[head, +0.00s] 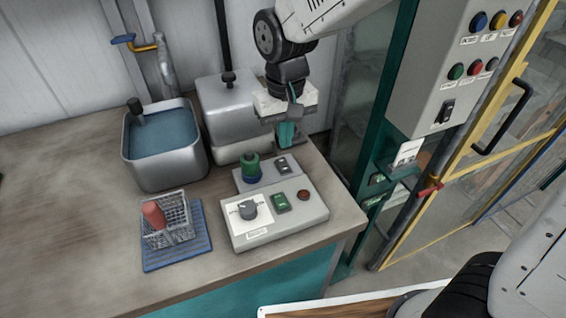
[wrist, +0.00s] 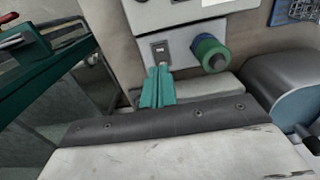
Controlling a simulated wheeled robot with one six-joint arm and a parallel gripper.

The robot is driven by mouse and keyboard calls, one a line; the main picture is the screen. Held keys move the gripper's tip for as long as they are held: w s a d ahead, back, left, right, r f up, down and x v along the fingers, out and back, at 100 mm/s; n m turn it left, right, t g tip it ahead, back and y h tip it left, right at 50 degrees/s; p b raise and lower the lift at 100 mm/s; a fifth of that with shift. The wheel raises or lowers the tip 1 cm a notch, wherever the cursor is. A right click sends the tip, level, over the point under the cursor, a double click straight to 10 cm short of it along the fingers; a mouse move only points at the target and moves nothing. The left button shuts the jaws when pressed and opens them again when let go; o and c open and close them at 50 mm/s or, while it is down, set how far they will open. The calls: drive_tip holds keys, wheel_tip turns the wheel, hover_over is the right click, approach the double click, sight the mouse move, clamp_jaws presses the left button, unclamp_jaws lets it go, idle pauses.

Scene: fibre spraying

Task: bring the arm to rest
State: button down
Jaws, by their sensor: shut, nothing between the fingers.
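My gripper (head: 287,140) hangs from the arm at the upper middle of the head view, with its teal fingers pointing down and together. It is shut and empty, above the back of the bench control boxes and in front of the grey lidded vessel (head: 222,100). In the wrist view the teal fingers (wrist: 157,88) show over the small grey box with the black rocker switch (wrist: 160,48). The green and blue knob (wrist: 209,54) is to the right of the fingers there. I cannot tell the exact gap between the fingertips and the box.
A larger control box (head: 300,228) with a dial stands in front. A water-filled basin (head: 150,172), and a wire basket (head: 181,228) holding a red object on a blue mat (head: 160,262), are at left. A teal post (head: 383,110) and wall panel (head: 430,100) stand close at right.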

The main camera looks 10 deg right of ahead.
idle(0.4)
drive_tip(key=s+d, duration=0.2)
drive_tip(key=s, duration=0.1)
drive_tip(key=shift+f+n+g, duration=0.2)
drive_tip(key=shift+n+g, duration=0.1)
drive_tip(key=shift+g, duration=0.1)
drive_tip(key=s+d+r+m+t, duration=0.1)
drive_tip(key=s+d+r, duration=0.3)
drive_tip(key=s+d, duration=0.4)
drive_tip(key=s+d+r+m+t, duration=0.1)
drive_tip(key=s+d+r+m, duration=0.1)
drive_tip(key=s+d+r, duration=0.3)
drive_tip(key=shift+s+d+r+m, duration=0.2)
drive_tip(key=shift+s+d+m, duration=0.2)
drive_tip(key=shift+s+d, duration=1.95)
drive_tip(key=shift+w+d, duration=0.55)
drive_tip(key=shift+w, duration=0.05)
